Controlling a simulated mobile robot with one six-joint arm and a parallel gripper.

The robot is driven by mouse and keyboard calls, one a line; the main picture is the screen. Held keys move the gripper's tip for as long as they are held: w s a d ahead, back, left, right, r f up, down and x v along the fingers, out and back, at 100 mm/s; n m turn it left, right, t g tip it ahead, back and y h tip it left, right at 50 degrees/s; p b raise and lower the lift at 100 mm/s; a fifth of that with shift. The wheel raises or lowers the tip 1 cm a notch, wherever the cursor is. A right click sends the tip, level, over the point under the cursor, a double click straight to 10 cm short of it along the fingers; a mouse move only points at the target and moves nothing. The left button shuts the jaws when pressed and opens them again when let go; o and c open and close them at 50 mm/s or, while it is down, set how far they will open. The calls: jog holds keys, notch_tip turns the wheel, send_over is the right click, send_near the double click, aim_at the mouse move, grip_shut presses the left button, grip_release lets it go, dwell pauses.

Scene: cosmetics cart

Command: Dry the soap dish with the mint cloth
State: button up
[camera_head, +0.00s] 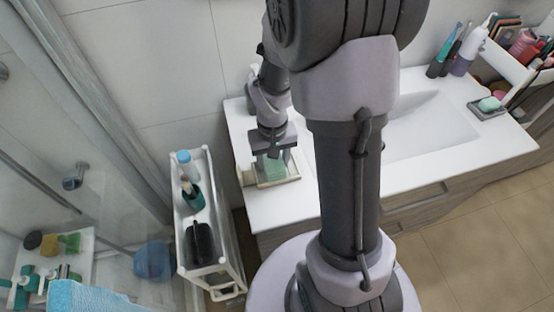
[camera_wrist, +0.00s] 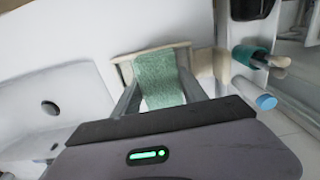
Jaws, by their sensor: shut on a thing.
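My gripper (camera_head: 273,155) points down over a shallow beige tray (camera_head: 291,181) at the left end of the white counter. It is shut on the mint cloth (camera_head: 275,170); in the wrist view the cloth (camera_wrist: 160,82) lies between the two fingers, with the tray's beige rim (camera_wrist: 124,68) around it. I cannot tell whether the cloth touches the tray's bottom. A small dark soap dish (camera_head: 478,111) with a mint soap bar (camera_head: 490,104) on it sits at the right end of the counter, well away from my gripper.
A narrow white cart (camera_head: 225,262) with bottles and a dark brush stands left of the counter. The sink basin (camera_head: 430,128) lies between tray and soap dish, partly hidden by my arm. Bottles (camera_head: 470,45) and a crowded rack (camera_head: 515,70) stand at the back right.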

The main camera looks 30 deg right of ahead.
jog(key=shift+w+a, duration=0.1)
jog(key=shift+a, duration=0.2)
jog(key=shift+s+d+f, duration=0.1)
jog(key=shift+s+d, duration=0.1)
jog(key=shift+d, duration=0.3)
jog(key=shift+s+d+f, duration=0.1)
jog(key=shift+s+d, duration=0.1)
jog(key=shift+d, duration=0.3)
jog(key=shift+w+a+r, duration=0.15)
jog(key=shift+w+a, duration=0.05)
jog(key=shift+a, duration=0.35)
jog(key=shift+w+a+r, duration=0.1)
jog(key=shift+w+a, duration=0.05)
jog(key=shift+a, duration=0.35)
notch_tip(320, 180, up, 7)
jog(key=p, duration=0.5)
jog(key=shift+r+p, duration=0.1)
jog(key=shift+p, duration=0.25)
